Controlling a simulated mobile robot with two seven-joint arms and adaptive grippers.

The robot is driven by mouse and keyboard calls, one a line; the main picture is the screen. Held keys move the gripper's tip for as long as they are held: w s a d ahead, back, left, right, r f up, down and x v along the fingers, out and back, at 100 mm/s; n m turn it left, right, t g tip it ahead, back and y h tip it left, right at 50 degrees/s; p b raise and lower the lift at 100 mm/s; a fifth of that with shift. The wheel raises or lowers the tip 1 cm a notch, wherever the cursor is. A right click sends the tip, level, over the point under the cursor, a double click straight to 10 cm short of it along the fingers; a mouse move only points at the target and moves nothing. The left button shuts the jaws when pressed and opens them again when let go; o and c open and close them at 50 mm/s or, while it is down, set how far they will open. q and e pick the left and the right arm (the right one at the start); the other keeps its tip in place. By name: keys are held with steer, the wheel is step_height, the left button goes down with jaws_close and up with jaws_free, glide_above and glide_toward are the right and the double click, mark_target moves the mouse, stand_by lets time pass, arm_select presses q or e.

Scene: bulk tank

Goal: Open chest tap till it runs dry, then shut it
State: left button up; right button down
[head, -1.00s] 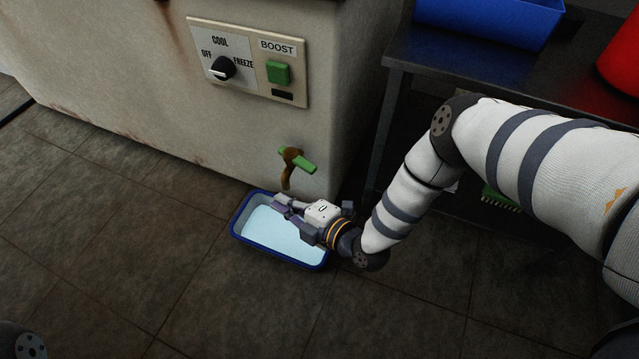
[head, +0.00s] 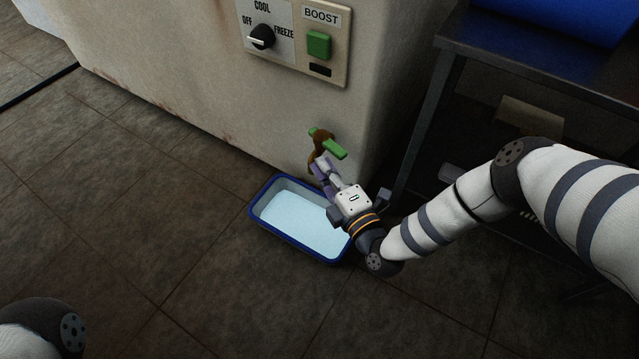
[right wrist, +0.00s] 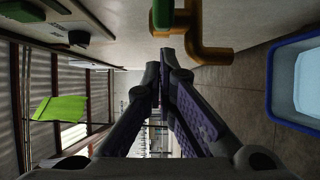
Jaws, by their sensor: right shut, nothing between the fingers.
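The chest (head: 210,85) has a brown tap (head: 317,153) low on its front, near the corner. The tap has a green lever handle (head: 335,150). The right wrist view shows the brass pipe (right wrist: 208,53) and part of the green handle (right wrist: 164,13). No stream shows at its spout. My right gripper (head: 322,168) is shut and empty, its fingertips just below the handle, beside the tap body; contact is unclear. A blue tray (head: 290,240) holding pale liquid lies on the floor below. My left gripper is out of view.
Above the tap is a panel with a black dial (head: 262,37) and a green BOOST button (head: 319,44). A dark metal table (head: 450,75) with a blue bin (head: 560,18) stands at the right. The tiled floor left of the tray is clear.

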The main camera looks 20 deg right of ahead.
steer(key=shift+w+d, duration=0.15)
steer(key=shift+d, duration=0.3)
steer(key=d+n+y+p, duration=0.2)
steer(key=y, duration=0.1)
steer(key=shift+d+g+y+p, duration=0.3)
steer(key=shift+g+p, duration=0.05)
steer(key=shift+g, duration=0.05)
steer(key=shift+a, duration=0.15)
